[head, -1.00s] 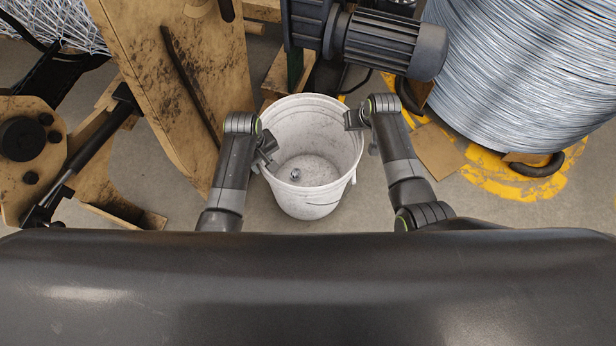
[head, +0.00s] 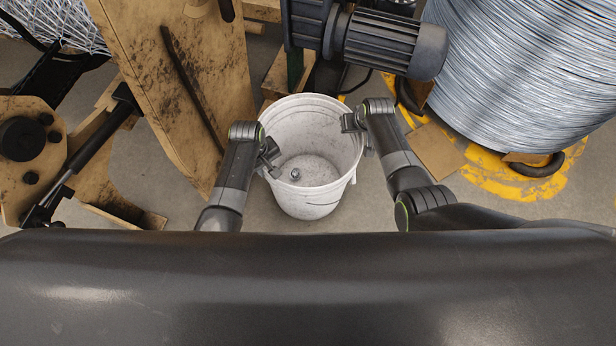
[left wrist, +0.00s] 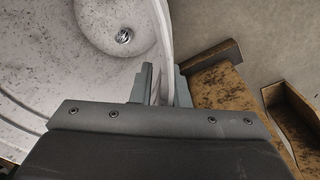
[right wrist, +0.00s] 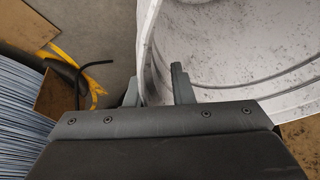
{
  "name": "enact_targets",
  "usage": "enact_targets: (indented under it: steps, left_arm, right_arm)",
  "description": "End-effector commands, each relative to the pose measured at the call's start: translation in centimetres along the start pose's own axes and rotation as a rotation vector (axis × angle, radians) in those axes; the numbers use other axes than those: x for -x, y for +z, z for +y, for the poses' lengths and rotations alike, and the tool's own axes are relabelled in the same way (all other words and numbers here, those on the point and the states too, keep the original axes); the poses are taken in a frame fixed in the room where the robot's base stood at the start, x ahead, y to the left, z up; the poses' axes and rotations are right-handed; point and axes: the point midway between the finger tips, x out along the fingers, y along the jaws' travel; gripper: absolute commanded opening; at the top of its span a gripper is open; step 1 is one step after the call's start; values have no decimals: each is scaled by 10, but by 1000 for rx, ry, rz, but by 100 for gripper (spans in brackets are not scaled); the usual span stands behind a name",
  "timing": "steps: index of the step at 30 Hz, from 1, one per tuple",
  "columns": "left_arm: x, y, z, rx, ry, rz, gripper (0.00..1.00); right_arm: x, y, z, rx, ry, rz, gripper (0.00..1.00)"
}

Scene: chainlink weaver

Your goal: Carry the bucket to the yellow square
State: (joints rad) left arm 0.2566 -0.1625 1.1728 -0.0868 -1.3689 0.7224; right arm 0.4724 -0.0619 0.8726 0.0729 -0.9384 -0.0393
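A white, speckled bucket (head: 312,205) stands upright on the floor in front of me, with a small metal piece (head: 295,174) on its inside bottom. My left gripper (head: 270,158) is at its left rim; in the left wrist view (left wrist: 163,75) the fingers are apart, with the rim between them. My right gripper (head: 352,122) is at the right rim; in the right wrist view (right wrist: 156,82) its fingers are also apart, straddling the bucket wall. I cannot make out a firm grip on either side. I see no clear yellow square.
A large wire coil (head: 525,70) stands at right over worn yellow floor paint (head: 500,180), with a cardboard piece (head: 437,150) nearby.

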Motion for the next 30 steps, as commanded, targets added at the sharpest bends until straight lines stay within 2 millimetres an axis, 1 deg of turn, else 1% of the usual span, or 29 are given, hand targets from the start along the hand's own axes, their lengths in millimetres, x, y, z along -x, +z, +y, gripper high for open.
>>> enact_targets:
  steps: [1,3,4,5,30]
  left_arm:
    - [0,0,0,0,0,0,8]
    - [0,0,0,0,0,0,0]
    - [0,0,0,0,0,0,0]
    - [0,0,0,0,0,0,0]
    - [0,0,-1,0,-1,-1,0]
  right_arm:
    - [0,0,0,0,0,0,14]
    - [0,0,0,0,0,0,5]
    - [0,0,0,0,0,0,1]
    - [0,0,0,0,0,0,0]
    - [0,1,1,-2,3,-1,0]
